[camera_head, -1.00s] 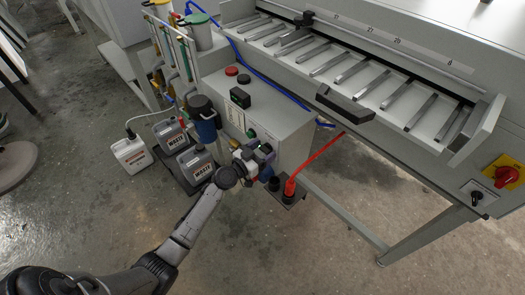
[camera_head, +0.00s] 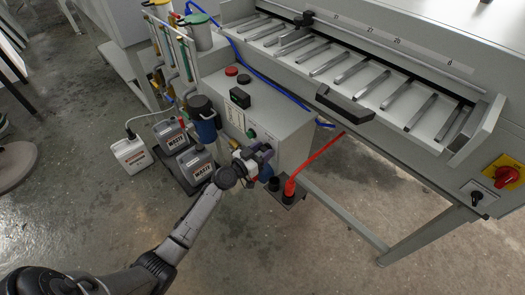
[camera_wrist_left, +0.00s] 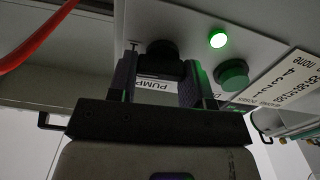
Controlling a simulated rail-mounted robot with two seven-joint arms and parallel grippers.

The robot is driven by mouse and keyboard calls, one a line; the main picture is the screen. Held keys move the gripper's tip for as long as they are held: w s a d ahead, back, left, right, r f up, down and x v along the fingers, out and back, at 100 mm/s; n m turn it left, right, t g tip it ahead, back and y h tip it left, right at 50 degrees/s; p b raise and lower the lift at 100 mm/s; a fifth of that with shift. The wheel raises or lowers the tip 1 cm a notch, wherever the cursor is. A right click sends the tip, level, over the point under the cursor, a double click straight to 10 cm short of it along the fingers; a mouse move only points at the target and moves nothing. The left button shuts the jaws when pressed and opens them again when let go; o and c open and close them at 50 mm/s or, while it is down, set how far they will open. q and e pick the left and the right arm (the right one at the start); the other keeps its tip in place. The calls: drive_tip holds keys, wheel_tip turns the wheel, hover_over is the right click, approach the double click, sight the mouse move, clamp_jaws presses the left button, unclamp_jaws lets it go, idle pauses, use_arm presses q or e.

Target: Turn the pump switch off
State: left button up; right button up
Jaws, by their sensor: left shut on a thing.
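The black pump switch knob (camera_wrist_left: 161,50) shows in the left wrist view on the pale control box face. My right gripper is out of view.
A lit green lamp (camera_wrist_left: 218,40) and a green button (camera_wrist_left: 232,75) are close to the fingers. A red hose (camera_head: 318,160) runs beside the box.

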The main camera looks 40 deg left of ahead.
use_arm(q)
drive_tip(key=n, duration=0.4)
drive_tip(key=shift+a, duration=0.1)
drive_tip(key=n, duration=0.4)
drive_tip(key=shift+n, duration=0.4)
drive_tip(key=n, duration=0.4)
drive_tip(key=shift+a+n+p, duration=0.1)
drive_tip(key=shift+n+p, duration=0.2)
drive_tip(key=shift+p, duration=0.05)
drive_tip(key=shift+f+n, duration=0.15)
drive_tip(key=shift+n, duration=1.55)
drive_tip(key=o, duration=0.9)
drive_tip(key=shift+a, duration=0.1)
